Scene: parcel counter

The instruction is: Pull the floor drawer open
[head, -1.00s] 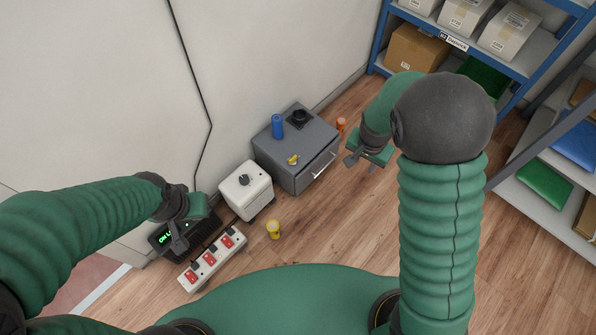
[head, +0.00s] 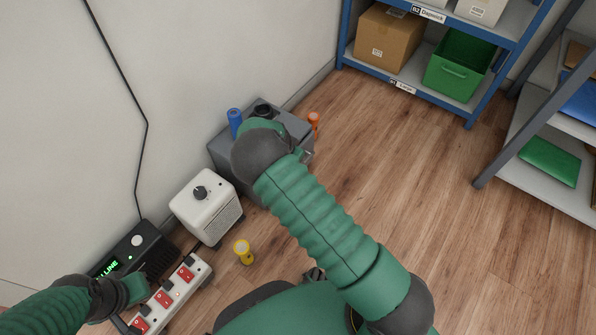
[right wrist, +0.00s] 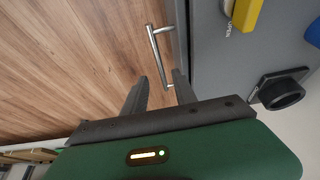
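The floor drawer is a low grey cabinet (head: 224,155) against the wall in the head view. My right arm covers much of its top and front. In the right wrist view its grey top (right wrist: 225,70) is at the right, and its silver bar handle (right wrist: 158,58) stands out from the front. My right gripper (right wrist: 161,76) is open, with its fingertips at the handle's lower end. I cannot tell whether the bar lies between the fingers. The head view hides these fingers behind my arm. My left gripper (head: 145,292) is over the power strip; its fingers are unclear.
A blue cylinder (head: 235,122) stands on the cabinet, and an orange one (head: 314,122) beside it. A white box with a knob (head: 205,205), a yellow cylinder (head: 243,251) and a red-switched power strip (head: 187,272) are nearer. Wooden floor (head: 400,180) is clear at right, before shelving.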

